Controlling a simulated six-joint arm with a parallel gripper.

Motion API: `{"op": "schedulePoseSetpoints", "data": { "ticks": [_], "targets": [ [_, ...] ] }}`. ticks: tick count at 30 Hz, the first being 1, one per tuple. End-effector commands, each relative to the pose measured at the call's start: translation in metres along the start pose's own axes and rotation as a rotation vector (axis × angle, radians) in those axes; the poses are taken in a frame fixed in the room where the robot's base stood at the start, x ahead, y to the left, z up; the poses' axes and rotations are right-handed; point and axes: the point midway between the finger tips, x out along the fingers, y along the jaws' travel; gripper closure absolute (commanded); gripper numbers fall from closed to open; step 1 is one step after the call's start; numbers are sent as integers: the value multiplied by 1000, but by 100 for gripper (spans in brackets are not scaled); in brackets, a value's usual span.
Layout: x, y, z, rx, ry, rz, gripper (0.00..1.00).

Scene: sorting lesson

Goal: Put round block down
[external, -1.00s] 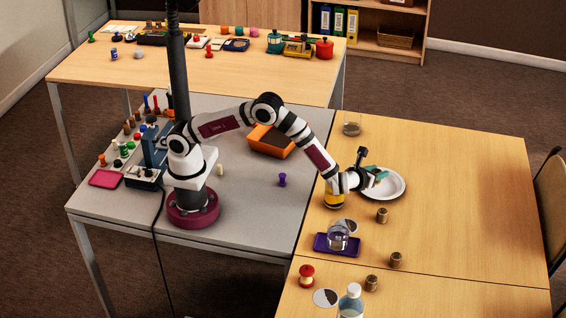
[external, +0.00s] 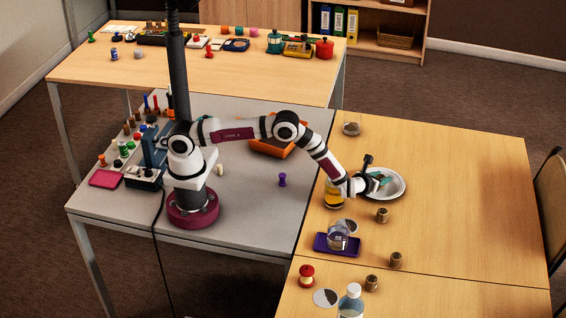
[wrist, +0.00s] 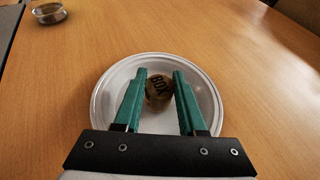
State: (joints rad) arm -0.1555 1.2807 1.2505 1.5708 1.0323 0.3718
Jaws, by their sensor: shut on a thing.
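The round block (wrist: 158,95), brownish with dark letters on it, is between the teal fingers of my gripper (wrist: 160,76) in the wrist view. My gripper is shut on it. Behind the block, the white plate (wrist: 106,100) fills the middle of that view. In the external view my gripper (external: 376,182) is low over the left part of the plate (external: 400,187), and the block is hidden there. I cannot tell whether the block touches the plate.
A jar with yellow contents (external: 333,196) stands close to my wrist on the left. A glass dish (external: 352,128) is at the back. A clear vessel on a purple tray (external: 322,246) and small brown cylinders (external: 382,215) are in front. The table right of the plate is clear.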

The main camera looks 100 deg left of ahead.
Motion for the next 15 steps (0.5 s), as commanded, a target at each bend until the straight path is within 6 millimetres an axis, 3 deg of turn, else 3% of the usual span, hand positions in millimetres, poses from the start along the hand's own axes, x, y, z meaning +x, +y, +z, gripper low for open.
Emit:
{"op": "schedulePoseSetpoints", "data": {
  "ticks": [1, 2, 6, 15],
  "targets": [
    [1, 0, -2, 1, 0, 0, 100],
    [1, 0, -2, 1, 0, 0, 58],
    [1, 0, -2, 0, 0, 0, 33],
    [0, 0, 0, 0, 0, 0, 30]
  ]
}}
